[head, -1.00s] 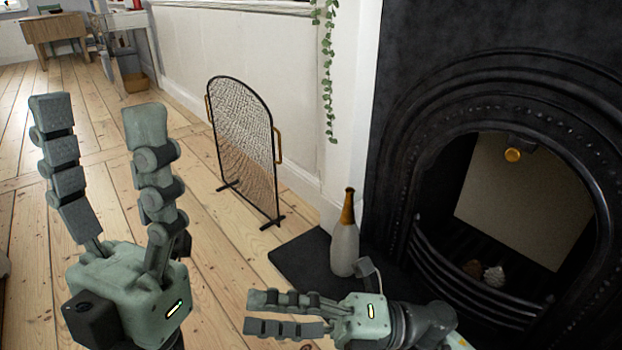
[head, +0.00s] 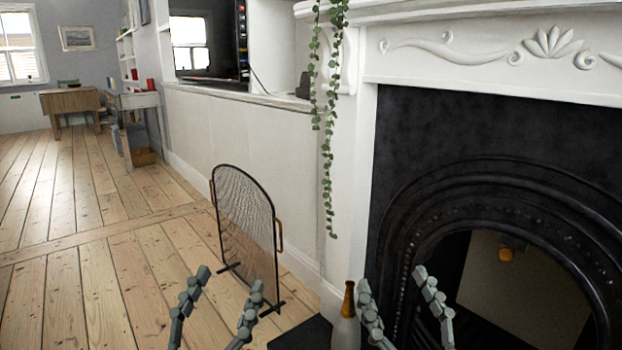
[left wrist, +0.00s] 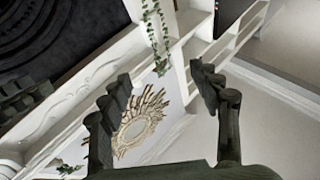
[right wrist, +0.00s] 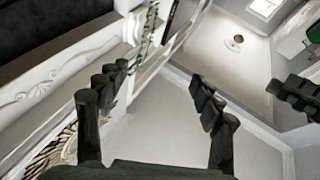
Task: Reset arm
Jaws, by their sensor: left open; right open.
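My left gripper (head: 228,290) shows at the bottom of the head view, fingers pointing up and spread apart, with nothing between them. My right gripper (head: 402,295) is further right at the bottom of the head view, also open and empty, in front of the fireplace. The left gripper's spread fingers also show in the left wrist view (left wrist: 170,95), and the right gripper's in the right wrist view (right wrist: 155,95). Most of both arms is below the head view. In the right wrist view, the left gripper's fingers (right wrist: 298,92) show at the right edge.
A black fire screen (head: 245,220) stands on the floorboards left of the fireplace (head: 440,150). A bottle with a golden neck (head: 346,320) stands close beside my right gripper in the picture. A trailing plant (head: 327,130) hangs from the mantel. Open floor (head: 110,270) lies to the left.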

